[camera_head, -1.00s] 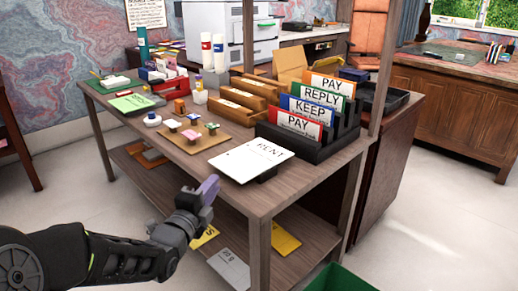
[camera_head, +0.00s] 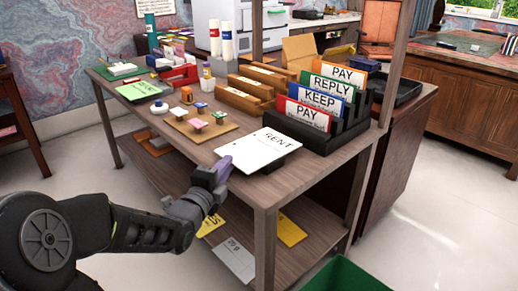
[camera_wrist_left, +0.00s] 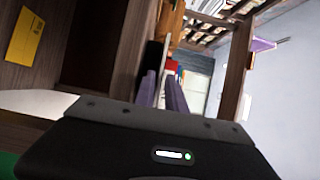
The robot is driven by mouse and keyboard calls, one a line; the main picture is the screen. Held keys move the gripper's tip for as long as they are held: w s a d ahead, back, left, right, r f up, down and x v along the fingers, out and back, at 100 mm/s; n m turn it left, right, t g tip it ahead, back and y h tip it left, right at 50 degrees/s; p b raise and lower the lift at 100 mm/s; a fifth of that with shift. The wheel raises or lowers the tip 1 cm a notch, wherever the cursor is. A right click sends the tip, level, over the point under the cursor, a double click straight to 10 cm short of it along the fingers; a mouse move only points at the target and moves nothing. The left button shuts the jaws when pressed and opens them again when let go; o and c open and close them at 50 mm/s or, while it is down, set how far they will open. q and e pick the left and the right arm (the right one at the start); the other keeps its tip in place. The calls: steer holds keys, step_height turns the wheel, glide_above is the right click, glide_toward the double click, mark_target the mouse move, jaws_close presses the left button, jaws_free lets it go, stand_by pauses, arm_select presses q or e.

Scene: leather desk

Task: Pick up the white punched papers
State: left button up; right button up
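The white punched papers (camera_head: 258,150), with "RENT" printed on them, lie near the front edge of the wooden table, on top of a small dark support. Their near right edge sticks out over it. My left gripper (camera_head: 222,170) has purple fingers and is just in front of the papers' near left corner, at the table's front edge. I cannot tell whether the fingertips touch the papers. My right gripper is not in view.
A black file rack (camera_head: 345,133) with coloured folders stands right behind the papers. A corkboard with pins (camera_head: 201,128) lies to their left. The lower shelf holds yellow (camera_head: 291,230) and grey sheets. A green bin (camera_head: 345,277) stands at front right.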

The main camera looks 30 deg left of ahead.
arm_select(q)
steer(key=shift+w+a, duration=0.2)
steer(key=shift+w, duration=1.1)
steer(key=shift+w+a, duration=0.2)
steer(key=shift+w, duration=1.1)
jaws_close()
